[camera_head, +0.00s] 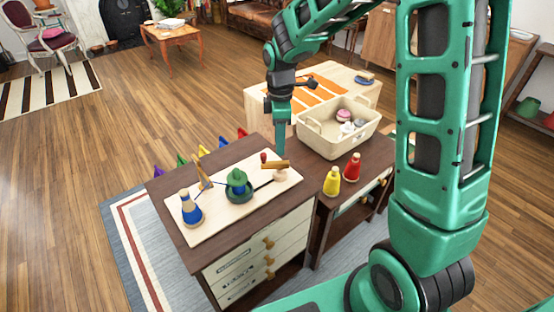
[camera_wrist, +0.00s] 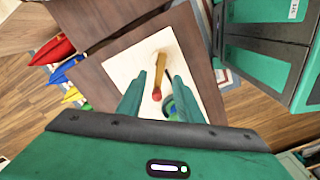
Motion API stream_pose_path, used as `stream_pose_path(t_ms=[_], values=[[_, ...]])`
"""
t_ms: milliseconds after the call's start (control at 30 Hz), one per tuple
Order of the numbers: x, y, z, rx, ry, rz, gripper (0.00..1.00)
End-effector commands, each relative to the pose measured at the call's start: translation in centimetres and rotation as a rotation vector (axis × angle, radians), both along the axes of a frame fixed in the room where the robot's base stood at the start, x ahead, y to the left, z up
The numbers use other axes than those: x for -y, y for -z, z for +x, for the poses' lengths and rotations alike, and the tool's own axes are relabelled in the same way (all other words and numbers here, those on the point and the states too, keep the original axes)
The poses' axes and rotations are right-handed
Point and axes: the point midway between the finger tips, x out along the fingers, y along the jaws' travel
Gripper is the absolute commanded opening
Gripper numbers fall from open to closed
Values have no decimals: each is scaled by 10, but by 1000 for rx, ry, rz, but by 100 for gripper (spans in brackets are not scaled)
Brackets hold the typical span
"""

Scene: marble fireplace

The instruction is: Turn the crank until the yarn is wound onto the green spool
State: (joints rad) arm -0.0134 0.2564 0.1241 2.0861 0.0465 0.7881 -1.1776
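A cream board (camera_head: 213,222) lies on the dark dresser top. The green spool (camera_head: 237,178) stands near its middle on a dark green round base with some blue at its lower part. The crank (camera_head: 275,165) is at the board's right, a brown wooden arm with a red knob on a pale post. A blue cone of yarn (camera_head: 190,210) stands at the left. My gripper (camera_head: 281,150) points down close by the crank. In the wrist view my gripper (camera_wrist: 160,92) has its fingers apart, with the crank's red knob (camera_wrist: 157,95) showing between them; contact cannot be told.
A yellow cone (camera_head: 332,182) and a red cone (camera_head: 352,168) stand on the lower table at right. A cream basket (camera_head: 338,143) with yarn balls is behind them. A wooden upright (camera_head: 204,173) stands between blue cone and spool. Coloured pennants (camera_head: 182,160) line the dresser's far edge.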

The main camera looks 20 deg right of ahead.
Motion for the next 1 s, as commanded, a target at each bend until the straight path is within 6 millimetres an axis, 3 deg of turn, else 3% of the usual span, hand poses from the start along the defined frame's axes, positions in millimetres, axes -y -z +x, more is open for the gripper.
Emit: stream_pose_path(t_ms=[200, 400, 867, 1000], values=[[2, 40, -1, -5, 3, 0, 33], [2, 65, -1, -2, 4, 0, 33], [2, 76, -1, 0, 5, 0, 33], [2, 76, -1, 0, 5, 0, 0]])
